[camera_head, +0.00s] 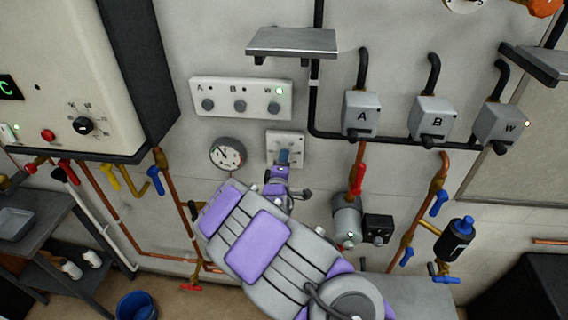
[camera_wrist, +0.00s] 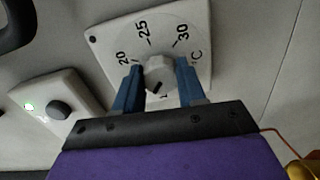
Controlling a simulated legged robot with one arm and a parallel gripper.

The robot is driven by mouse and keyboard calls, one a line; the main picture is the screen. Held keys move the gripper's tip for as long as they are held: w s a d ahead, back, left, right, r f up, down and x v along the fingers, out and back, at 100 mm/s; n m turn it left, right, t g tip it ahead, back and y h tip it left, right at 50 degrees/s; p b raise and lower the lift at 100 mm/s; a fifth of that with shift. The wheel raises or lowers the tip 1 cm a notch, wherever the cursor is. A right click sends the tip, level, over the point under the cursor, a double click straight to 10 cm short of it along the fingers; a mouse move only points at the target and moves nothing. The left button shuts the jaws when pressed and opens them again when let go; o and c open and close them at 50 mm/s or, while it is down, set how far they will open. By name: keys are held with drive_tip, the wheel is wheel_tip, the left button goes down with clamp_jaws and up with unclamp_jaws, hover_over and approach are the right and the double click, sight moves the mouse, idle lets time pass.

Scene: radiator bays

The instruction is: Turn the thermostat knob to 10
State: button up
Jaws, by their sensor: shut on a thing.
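The thermostat is a white square plate (camera_wrist: 200,22) with a round light knob (camera_wrist: 159,74) at its middle. In the wrist view the dial shows 20 at the left, 25 and 30 along the top, and °C at the right. A dark mark on the knob lies on its lower part, slanting to the lower left. My gripper (camera_wrist: 160,80) has its two blue fingers on either side of the knob and is shut on it. The lower dial is mostly hidden behind my gripper; no 10 can be read. In the head view my gripper (camera_head: 284,158) covers the lower plate (camera_head: 285,137).
A round gauge (camera_head: 228,154) sits just left of the thermostat. Above is a switch panel (camera_head: 240,98) with A, B and W knobs and a green light by W. A grey shelf (camera_head: 292,41) juts out higher up. Copper pipes and valves flank my arm.

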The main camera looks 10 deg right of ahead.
drive_tip(key=n+b, duration=0.2)
drive_tip(key=n, duration=0.3)
drive_tip(key=shift+f+n, duration=0.15)
drive_tip(key=shift+n, duration=0.15)
drive_tip(key=shift+f, duration=0.1)
idle(0.4)
drive_tip(key=o, duration=0.9)
drive_tip(key=shift+a, duration=0.15)
drive_tip(key=shift+o, duration=0.8)
drive_tip(key=shift+a, duration=0.15)
